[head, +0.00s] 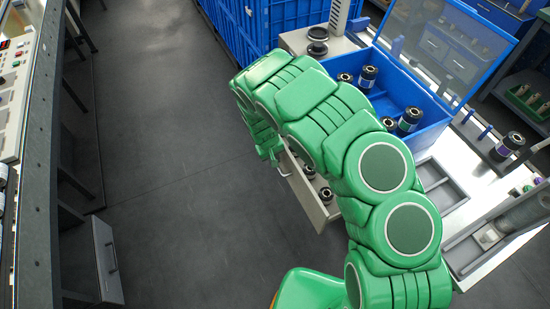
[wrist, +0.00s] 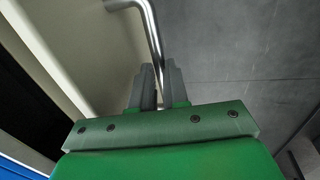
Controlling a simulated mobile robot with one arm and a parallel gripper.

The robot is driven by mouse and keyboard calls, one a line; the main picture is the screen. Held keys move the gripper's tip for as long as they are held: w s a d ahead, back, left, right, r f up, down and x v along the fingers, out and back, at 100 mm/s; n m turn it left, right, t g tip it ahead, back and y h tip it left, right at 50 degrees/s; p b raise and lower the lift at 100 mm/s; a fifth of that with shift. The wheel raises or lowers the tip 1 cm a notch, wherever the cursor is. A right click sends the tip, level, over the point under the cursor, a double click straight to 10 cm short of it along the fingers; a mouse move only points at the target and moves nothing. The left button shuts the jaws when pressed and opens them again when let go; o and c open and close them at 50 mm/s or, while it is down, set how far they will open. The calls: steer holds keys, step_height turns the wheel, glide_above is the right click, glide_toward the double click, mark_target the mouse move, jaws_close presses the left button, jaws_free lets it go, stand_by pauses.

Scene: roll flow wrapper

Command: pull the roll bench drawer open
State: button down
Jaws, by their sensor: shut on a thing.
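The roll bench drawer (head: 309,201) is out from under the bench, and several dark rolls show inside it. My arm covers part of the drawer and of the bench above it. The drawer's bar handle (head: 283,170) is at its front end; it is a bent metal bar in the wrist view (wrist: 148,28). My gripper (wrist: 160,85) is shut on the handle, with a dark finger on either side of the bar. In the head view my gripper (head: 274,156) is at the handle, partly hidden by my arm. The pale drawer front (wrist: 75,50) lies left of my fingers in the wrist view.
A blue open bin (head: 425,110) with several rolls stands on the bench top. A blue crate (head: 240,35) is behind the drawer. Grey floor (head: 180,180) is clear to the left, up to another bench with a drawer unit (head: 105,260).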

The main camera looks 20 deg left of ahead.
steer(key=c, duration=1.1)
jaws_free()
steer(key=shift+s+a+r, duration=0.15)
steer(key=shift+r, duration=1.1)
steer(key=shift+s+a+r, duration=0.2)
steer(key=shift+r, duration=1.1)
steer(key=shift+s+a+r, duration=0.15)
steer(key=shift+r, duration=1.1)
